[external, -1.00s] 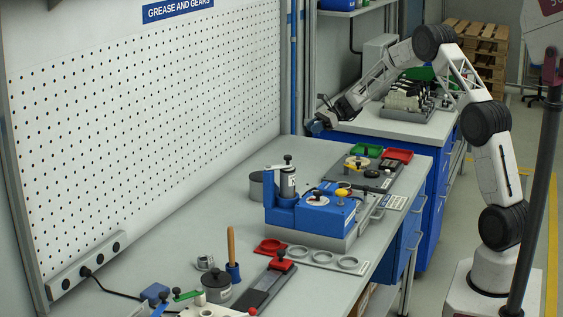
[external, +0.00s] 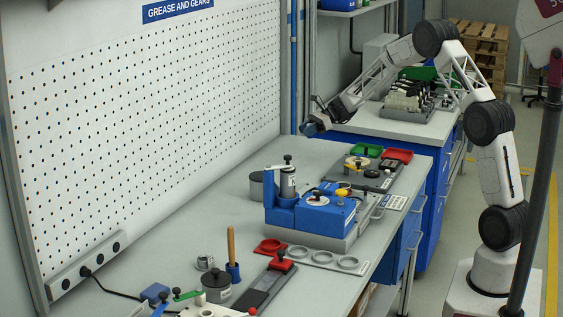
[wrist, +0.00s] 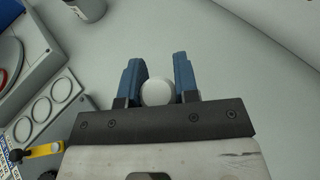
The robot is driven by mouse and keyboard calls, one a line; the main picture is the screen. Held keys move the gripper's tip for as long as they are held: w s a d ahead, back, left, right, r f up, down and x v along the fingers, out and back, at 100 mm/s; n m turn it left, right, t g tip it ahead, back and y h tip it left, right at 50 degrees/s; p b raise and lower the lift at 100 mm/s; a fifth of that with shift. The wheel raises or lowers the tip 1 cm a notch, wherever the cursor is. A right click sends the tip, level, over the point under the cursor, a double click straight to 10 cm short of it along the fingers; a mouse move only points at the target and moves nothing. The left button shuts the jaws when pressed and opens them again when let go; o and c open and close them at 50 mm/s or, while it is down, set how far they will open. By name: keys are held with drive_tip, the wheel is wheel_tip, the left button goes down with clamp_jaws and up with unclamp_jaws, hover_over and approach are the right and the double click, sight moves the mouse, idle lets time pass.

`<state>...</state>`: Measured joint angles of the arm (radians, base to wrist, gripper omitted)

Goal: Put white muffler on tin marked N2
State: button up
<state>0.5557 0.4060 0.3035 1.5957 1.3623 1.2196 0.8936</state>
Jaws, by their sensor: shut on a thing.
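My gripper (wrist: 160,85) has its blue fingers closed around a small white round piece, which looks like the white muffler (wrist: 157,92); only its rounded end shows. In the external view my gripper (external: 314,126) is above the far end of the bench, and the piece cannot be made out there. A grey round tin (external: 256,184) stands behind the blue machine, partly hidden by it. A round grey container (wrist: 86,7) is cut by the top edge of the wrist view. I cannot read an N2 mark on any tin.
The blue machine (external: 323,216) stands mid-bench, with a red tray (external: 397,155) and a green tray (external: 367,150) beyond it. A plate with ring recesses (external: 324,258) lies in front. A dark lidded pot (external: 217,289) stands nearer. The bench along the pegboard is mostly clear.

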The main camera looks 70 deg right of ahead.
drive_tip(key=s+a, duration=0.4)
drive_tip(key=a, duration=0.8)
drive_tip(key=s+a+r, duration=0.1)
drive_tip(key=s+a, duration=0.3)
drive_tip(key=a, duration=0.8)
drive_tip(key=s+a+r+g, duration=0.1)
drive_tip(key=s+a, duration=0.3)
drive_tip(key=a, duration=0.8)
drive_tip(key=shift+s+r+n, duration=0.15)
drive_tip(key=shift+r+n, duration=0.1)
drive_tip(key=shift+n, duration=0.05)
hover_over(257, 176)
drive_tip(key=shift+f, duration=0.75)
drive_tip(key=shift+f+y, duration=0.1)
drive_tip(key=shift+y, duration=0.2)
drive_tip(key=shift+f, duration=1.65)
drive_tip(key=shift+f, duration=0.15)
drive_tip(key=o, duration=0.9)
